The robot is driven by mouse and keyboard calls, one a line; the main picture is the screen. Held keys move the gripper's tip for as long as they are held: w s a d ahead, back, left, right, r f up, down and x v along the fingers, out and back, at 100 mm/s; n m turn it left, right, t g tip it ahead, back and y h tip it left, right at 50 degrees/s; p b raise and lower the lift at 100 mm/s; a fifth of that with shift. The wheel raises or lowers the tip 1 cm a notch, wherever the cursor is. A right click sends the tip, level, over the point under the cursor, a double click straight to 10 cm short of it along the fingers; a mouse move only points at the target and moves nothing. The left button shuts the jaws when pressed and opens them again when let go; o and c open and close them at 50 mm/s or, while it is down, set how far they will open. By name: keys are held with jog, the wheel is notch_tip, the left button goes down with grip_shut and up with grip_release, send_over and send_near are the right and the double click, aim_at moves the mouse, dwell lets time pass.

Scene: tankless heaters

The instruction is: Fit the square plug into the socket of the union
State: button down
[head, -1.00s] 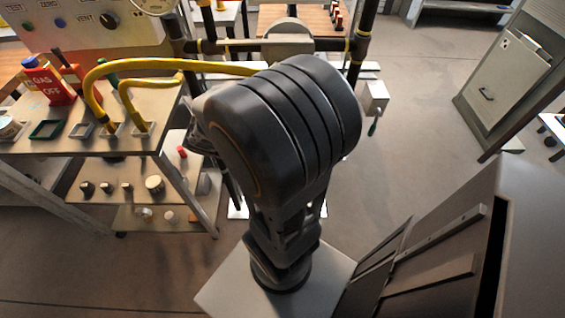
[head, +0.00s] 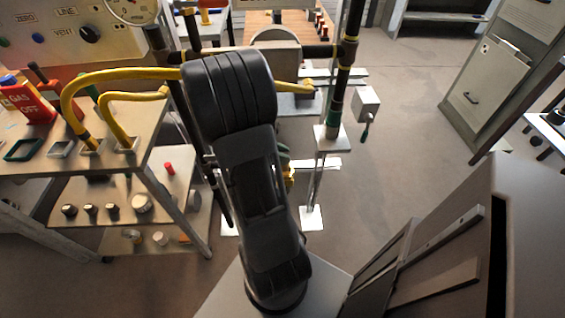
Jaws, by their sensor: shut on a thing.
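My arm rises across the middle of the head view and hides my gripper, so I cannot see its jaws or anything in them. I cannot make out the square plug. Black pipes (head: 312,52) with yellow bands stand behind my arm. A brass-coloured fitting (head: 308,89) shows just right of my arm, and another brass-coloured part (head: 290,173) shows lower, partly hidden by the arm. I cannot tell whether either is the union, and no socket can be made out.
At left, a bench (head: 75,145) holds yellow hoses (head: 112,76) and a red box marked GAS OFF (head: 28,102). Its lower shelf (head: 100,188) carries several small caps. A grey box (head: 366,103) hangs right of the pipes. A cabinet (head: 500,85) stands at far right, with clear floor between.

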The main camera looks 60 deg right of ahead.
jog(key=shift+w+d+f, duration=0.1)
jog(key=shift+d+f, duration=0.2)
jog(key=shift+f, duration=0.15)
jog(key=shift+d+f+b, duration=0.1)
jog(key=shift+f+b, duration=0.6)
jog(key=shift+f, duration=0.85)
jog(key=shift+f, duration=0.1)
jog(key=c, duration=1)
grip_release()
jog(key=shift+o, duration=0.2)
